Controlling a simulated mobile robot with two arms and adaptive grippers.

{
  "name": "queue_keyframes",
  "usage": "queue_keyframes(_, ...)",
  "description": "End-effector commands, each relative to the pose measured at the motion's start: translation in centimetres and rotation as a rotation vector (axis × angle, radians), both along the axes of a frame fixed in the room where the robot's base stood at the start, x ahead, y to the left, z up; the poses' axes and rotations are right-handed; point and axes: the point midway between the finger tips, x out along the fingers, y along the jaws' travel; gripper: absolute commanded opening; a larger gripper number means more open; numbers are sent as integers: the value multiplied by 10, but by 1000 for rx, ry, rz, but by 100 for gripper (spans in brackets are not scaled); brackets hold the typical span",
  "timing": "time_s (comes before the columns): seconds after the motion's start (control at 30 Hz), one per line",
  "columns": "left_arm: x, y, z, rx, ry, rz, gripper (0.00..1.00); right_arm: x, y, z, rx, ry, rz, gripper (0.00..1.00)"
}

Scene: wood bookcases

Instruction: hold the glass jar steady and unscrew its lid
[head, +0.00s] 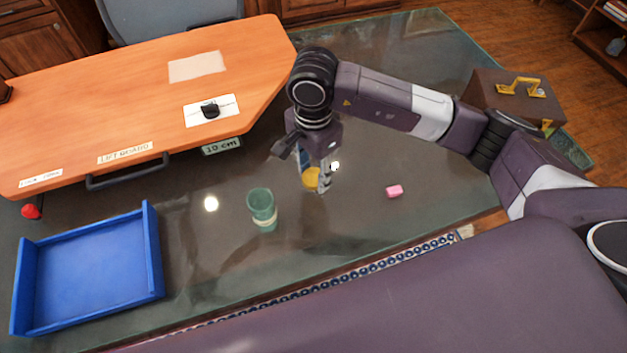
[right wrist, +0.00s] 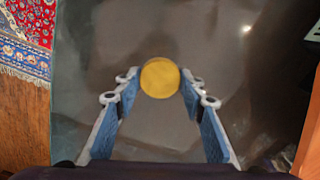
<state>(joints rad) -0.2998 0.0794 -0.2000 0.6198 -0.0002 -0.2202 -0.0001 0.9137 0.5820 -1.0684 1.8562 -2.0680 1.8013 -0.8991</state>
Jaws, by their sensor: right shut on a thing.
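The green glass jar (head: 263,209) stands upright on the dark glass table, left of my right gripper. A pale band runs around its lower part, and no lid shows on its top. My right gripper (head: 318,180) is shut on a round yellow lid (head: 311,177), apart from the jar. In the right wrist view the yellow lid (right wrist: 160,78) sits between the fingertips of my right gripper (right wrist: 160,82); the jar is out of that view. My left gripper is not in view.
A blue tray (head: 90,270) lies at the left front. An orange board (head: 150,95) with a black handle lies behind it. A pink block (head: 394,191) lies right of my gripper. A brown case (head: 515,95) stands at the back right. The table around the jar is clear.

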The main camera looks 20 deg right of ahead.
Motion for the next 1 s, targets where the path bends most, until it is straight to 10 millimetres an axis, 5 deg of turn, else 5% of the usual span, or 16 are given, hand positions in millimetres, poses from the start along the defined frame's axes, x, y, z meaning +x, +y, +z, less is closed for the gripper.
queue_keyframes(0.4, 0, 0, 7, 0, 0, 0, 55, -1, 0, -45, 0, 2, 0, 8)
queue_keyframes(0.8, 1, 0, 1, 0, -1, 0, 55, 0, 0, -52, 0, -2, 1, 8)
queue_keyframes(0.83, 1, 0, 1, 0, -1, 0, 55, 0, 0, -51, 0, -2, 1, 39)
queue_keyframes(1.0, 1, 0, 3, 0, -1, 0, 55, 0, 0, -50, 0, -1, 1, 55)
